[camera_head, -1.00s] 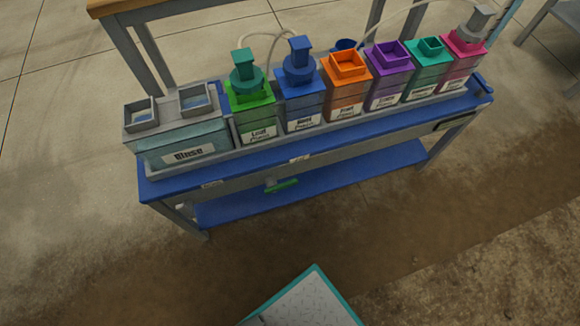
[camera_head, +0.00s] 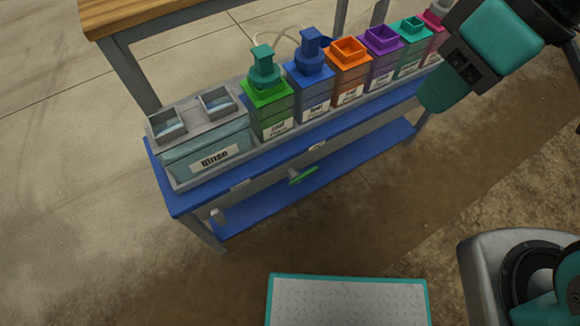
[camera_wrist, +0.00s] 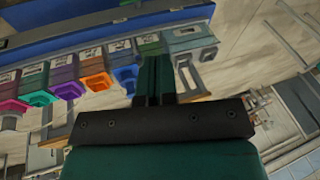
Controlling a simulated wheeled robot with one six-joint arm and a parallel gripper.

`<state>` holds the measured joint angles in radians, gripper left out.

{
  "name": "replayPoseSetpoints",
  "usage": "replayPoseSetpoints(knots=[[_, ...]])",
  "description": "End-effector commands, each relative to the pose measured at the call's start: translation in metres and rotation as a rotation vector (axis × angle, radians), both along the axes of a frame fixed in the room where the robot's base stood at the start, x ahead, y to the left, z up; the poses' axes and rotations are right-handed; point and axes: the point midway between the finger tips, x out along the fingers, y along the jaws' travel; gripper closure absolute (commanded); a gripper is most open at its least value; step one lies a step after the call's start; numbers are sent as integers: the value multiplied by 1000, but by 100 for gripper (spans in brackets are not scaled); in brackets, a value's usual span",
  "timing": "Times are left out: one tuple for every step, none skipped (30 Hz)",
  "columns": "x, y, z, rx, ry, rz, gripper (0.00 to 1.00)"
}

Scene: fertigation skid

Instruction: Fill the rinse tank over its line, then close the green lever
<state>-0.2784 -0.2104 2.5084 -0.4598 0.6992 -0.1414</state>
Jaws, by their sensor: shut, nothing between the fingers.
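The rinse tank (camera_head: 205,150) is a pale translucent box labelled "Rinse" at the left end of the blue bench, with two square openings on top. Bluish water shows inside them; its fill line cannot be made out. The green lever (camera_head: 302,175) sits below the bench's front edge, lying roughly along it with a slight tilt. In the wrist view, my gripper (camera_wrist: 155,82) is shut and empty, its fingers pointing toward the tank row. The rinse tank (camera_wrist: 190,42) shows just right of the fingers, and they hide part of the green tank. The gap between fingers and tanks is unclear.
Green (camera_head: 268,108), blue (camera_head: 310,90), orange (camera_head: 348,70) and other coloured tanks stand in a row right of the rinse tank. Pump-like tops rise from the green and blue ones. A wooden-topped table (camera_head: 150,18) stands behind.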

Motion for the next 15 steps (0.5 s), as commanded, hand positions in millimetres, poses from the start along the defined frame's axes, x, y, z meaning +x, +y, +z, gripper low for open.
replayPoseSetpoints(knots=[[14, 6, -11, -6, -7, 67, 100], [24, 10, -18, -10, -18, 121, 100], [38, 16, -30, -14, -37, 200, 100], [49, 21, -40, -18, -51, 264, 100], [60, 27, -51, -21, -67, 333, 100], [75, 34, -68, -26, -91, 426, 100], [85, 40, -81, -29, -107, 498, 100], [94, 45, -95, -33, -124, 569, 100], [106, 52, -115, -36, -146, 664, 100], [113, 58, -131, -39, -160, 734, 100], [120, 62, -147, -43, -175, 802, 100], [128, 68, -167, -45, -194, 890, 100], [133, 72, -182, -48, -206, 953, 100], [137, 76, -197, -49, -219, 1012, 100], [141, 80, -215, -50, -232, 1085, 100]])
